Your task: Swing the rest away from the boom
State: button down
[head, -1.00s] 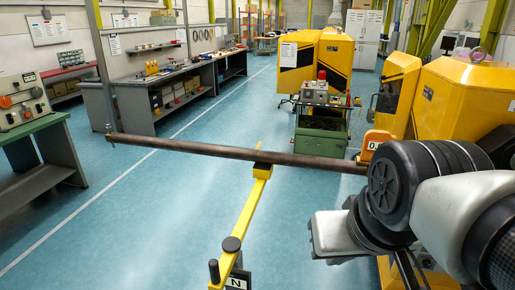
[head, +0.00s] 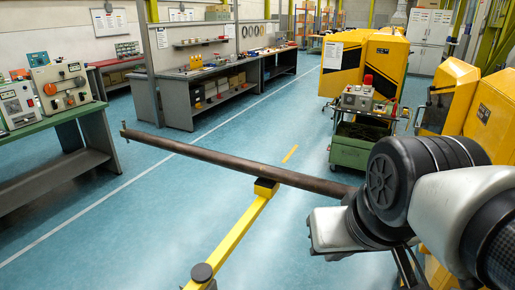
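The boom (head: 215,157) is a long brown bar that runs from the left of the head view to behind my arm at the right. The rest (head: 238,233) is a yellow arm that slants up from the bottom edge. Its dark-topped yellow cradle (head: 266,187) is under the boom, apparently in contact with it. A dark round knob (head: 202,272) stands on the rest's near part. My arm covers the boom's right end. My gripper's fingers do not show; only arm links are in view at the right.
A green tool cart (head: 362,145) and yellow machines (head: 365,66) stand beyond the boom at the right. A green-topped bench (head: 55,125) with control boxes is at the left. Grey workbenches (head: 178,100) line the back. The blue floor at centre left is clear.

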aim_at(202, 274)
jog(key=i+l+u, duration=0.15)
jog(key=i+l, duration=0.2)
jog(key=i+l+u, duration=0.15)
jog(key=i+l, duration=0.15)
jog(key=l, duration=0.3)
jog(key=i+l, duration=0.45)
jog(key=i, duration=0.1)
